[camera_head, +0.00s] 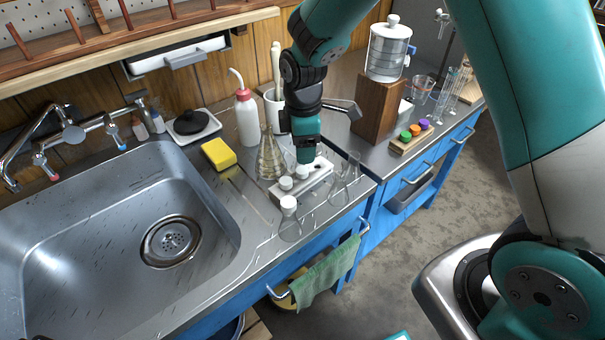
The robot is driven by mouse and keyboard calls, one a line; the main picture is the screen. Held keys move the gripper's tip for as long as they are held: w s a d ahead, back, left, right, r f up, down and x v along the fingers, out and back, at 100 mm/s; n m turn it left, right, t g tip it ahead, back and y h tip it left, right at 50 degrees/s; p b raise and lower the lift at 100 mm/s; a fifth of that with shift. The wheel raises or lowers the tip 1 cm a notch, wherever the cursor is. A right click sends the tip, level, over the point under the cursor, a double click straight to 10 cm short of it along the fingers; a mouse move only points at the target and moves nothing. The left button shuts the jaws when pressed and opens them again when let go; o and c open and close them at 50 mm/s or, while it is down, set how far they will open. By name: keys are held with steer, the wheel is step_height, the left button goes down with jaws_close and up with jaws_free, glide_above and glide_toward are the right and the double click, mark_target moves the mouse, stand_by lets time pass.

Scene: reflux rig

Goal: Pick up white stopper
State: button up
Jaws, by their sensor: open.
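A pale rack (318,180) with dark holes stands on the steel counter near its front edge. One white stopper (286,183) sits at the rack's near left part. Another white stopper (302,172) sits just behind it, close under my gripper. A third white top (288,202) is on a clear conical flask (290,228) in front of the rack. My gripper (304,163) points down over the rack and is open. Its fingers are small and partly hidden by my wrist, so I cannot tell whether they touch the stopper below.
Clear glassware (345,185) stands right of the rack, and an Erlenmeyer flask (271,160) stands left of it. A white wash bottle (247,118), a yellow sponge (218,154) and the sink (105,250) lie further left. A wooden block (378,108) stands behind right.

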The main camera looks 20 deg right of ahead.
mark_target(302, 170)
steer(key=shift+a+f, duration=0.15)
steer(key=shift+f, duration=3.4)
steer(key=c, duration=1)
steer(key=shift+r, duration=0.1)
